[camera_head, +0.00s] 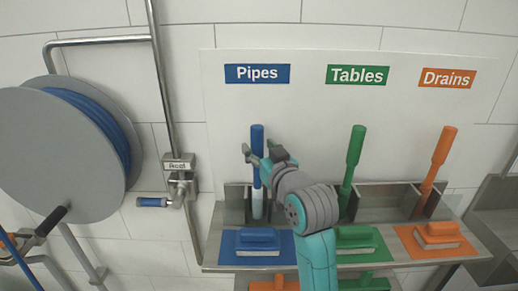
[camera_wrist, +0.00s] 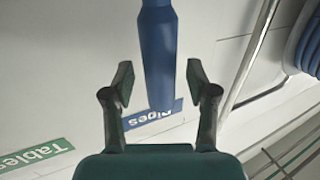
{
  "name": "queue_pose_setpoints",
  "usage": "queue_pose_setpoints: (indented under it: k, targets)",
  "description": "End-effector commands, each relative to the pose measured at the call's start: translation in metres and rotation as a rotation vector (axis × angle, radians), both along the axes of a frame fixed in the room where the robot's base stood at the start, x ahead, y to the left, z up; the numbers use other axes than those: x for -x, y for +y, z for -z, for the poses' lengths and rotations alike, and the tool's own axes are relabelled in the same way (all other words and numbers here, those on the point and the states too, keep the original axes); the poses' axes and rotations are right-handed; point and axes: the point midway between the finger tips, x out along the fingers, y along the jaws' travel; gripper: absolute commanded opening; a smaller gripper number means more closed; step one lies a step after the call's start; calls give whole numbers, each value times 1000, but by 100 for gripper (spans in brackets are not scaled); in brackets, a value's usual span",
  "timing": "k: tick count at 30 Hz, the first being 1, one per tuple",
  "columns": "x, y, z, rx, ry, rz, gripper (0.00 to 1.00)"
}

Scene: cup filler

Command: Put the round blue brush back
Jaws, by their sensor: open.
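The round blue brush (camera_head: 257,141) stands upright in the metal holder under the blue Pipes sign (camera_head: 257,74). Its white lower part shows just above the holder; its lower end is hidden. My gripper (camera_head: 258,153) is at the brush handle. In the wrist view the blue handle (camera_wrist: 158,55) runs between the two spread fingers of my gripper (camera_wrist: 158,85), with a gap on each side. The gripper is open and does not hold the handle.
A green brush (camera_head: 354,160) and an orange brush (camera_head: 441,160) stand in the metal holder (camera_head: 385,199) to the right. Flat brushes lie on coloured mats in front. A hose reel (camera_head: 60,150) and a pipe (camera_head: 163,85) stand at the left.

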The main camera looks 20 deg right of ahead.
Motion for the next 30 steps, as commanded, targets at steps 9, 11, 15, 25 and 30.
queue_pose_setpoints:
  k: [9, 11, 15, 25, 30]
  targets:
    - [61, -6, 1, 0, 0, 2, 58]
    - [73, -6, 0, 0, -1, 1, 58]
    - [94, -8, 0, 0, -1, 0, 58]
    - [112, -9, 0, 0, 1, 1, 58]
    - [112, -9, 1, -1, 2, 1, 58]
